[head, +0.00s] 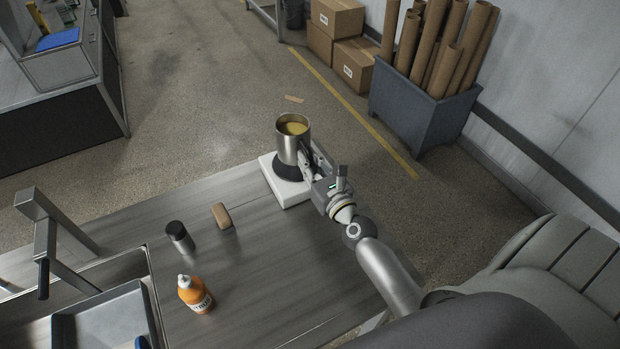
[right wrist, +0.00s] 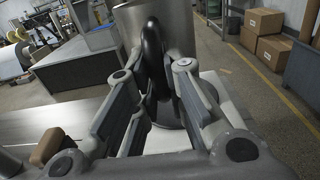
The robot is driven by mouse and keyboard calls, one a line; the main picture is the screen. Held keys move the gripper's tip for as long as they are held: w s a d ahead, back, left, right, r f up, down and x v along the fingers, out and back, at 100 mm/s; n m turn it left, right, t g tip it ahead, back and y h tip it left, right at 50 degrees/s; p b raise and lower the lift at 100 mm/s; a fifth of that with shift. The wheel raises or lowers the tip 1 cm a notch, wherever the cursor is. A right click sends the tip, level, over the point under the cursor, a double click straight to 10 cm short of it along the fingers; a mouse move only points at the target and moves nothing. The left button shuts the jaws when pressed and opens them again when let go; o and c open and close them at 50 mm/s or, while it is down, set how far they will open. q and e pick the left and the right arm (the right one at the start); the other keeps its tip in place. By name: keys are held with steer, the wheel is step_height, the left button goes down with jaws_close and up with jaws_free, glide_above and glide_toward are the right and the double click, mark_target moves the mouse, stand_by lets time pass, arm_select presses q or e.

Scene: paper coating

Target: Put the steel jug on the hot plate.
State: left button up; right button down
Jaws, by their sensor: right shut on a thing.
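The steel jug (head: 292,149) is upright and holds something yellow. It is over the white hot plate (head: 291,193) with its dark round top, at the far right corner of the steel table. I cannot tell whether the jug's base touches the dark top. My right gripper (head: 309,165) is at the jug's right side, shut on its black handle. In the right wrist view the jug (right wrist: 176,22) stands ahead, with its black handle (right wrist: 153,55) between the fingers (right wrist: 160,85). My left gripper is not in view.
On the table (head: 262,275) are an orange bottle (head: 195,296), a dark-capped cylinder (head: 179,236) and a brown block (head: 222,215). A sink with a grey tray (head: 105,320) is at the left. A bin of cardboard tubes (head: 424,105) and boxes (head: 336,30) stand beyond.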

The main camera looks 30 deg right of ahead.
steer(key=shift+w+d+f+b, duration=0.45)
steer(key=shift+w+f+b, duration=0.1)
steer(key=shift+f, duration=0.25)
step_height(320, 180, down, 4)
steer(key=b, duration=0.3)
steer(key=shift+w+d+r, duration=0.1)
steer(key=shift+w+r, duration=0.05)
steer(key=shift+r, duration=0.1)
steer(key=shift+f+b, duration=0.15)
steer(key=shift+b, duration=0.15)
steer(key=c, duration=1.5)
jaws_free()
